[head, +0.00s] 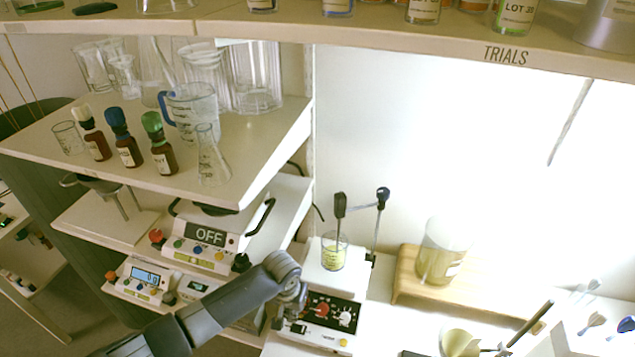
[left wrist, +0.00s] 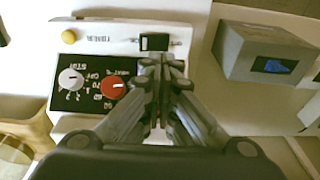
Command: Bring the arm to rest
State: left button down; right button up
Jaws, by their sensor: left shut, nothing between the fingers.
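My left arm comes in from the lower left in the head view, and its gripper (head: 290,312) is beside the front panel of the hotplate stirrer (head: 325,338). In the left wrist view my left gripper (left wrist: 160,68) is shut and empty, with its fingertips in front of the stirrer's panel near the black switch (left wrist: 155,42). The red knob (left wrist: 113,88) and white knob (left wrist: 71,79) show beside the fingers. My right gripper is not in view.
A small beaker (head: 333,252) stands on the stirrer's plate beside a rod stand. A device reading OFF (head: 206,236) and a balance (head: 146,276) are left. A wooden stand (head: 408,285) holds a jar (head: 442,252). Three dropper bottles (head: 128,150) stand on the shelf above.

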pick_arm(q)
jog(key=s+d+r+m+h, duration=0.1)
jog(key=s+d+r, duration=0.15)
jog(key=s, duration=0.45)
jog(key=s+d+r+h, duration=0.1)
jog(key=s+d+h, duration=0.15)
jog(key=s, duration=0.35)
jog(key=s+a+r+n+t+y, duration=0.1)
jog(key=s+a+r+y, duration=0.1)
jog(key=s+a+r, duration=0.35)
jog(key=s+a+r+t+y, duration=0.1)
jog(key=s+a+r+y, duration=0.1)
jog(key=s+a, duration=0.6)
notch_tip(320, 180, down, 32)
jog(key=a+g+b, duration=0.1)
jog(key=g+b, duration=0.1)
jog(key=b, duration=0.5)
jog(key=s+a+f+b, duration=0.1)
jog(key=s+f+b, duration=0.1)
jog(key=s+f, duration=0.6)
jog(key=s+a+f+b, duration=0.2)
jog(key=s+f, duration=0.7)
jog(key=f, duration=0.5)
jog(key=shift+s+g+b, duration=0.25)
jog(key=shift+g+b, duration=0.15)
jog(key=shift+b, duration=0.25)
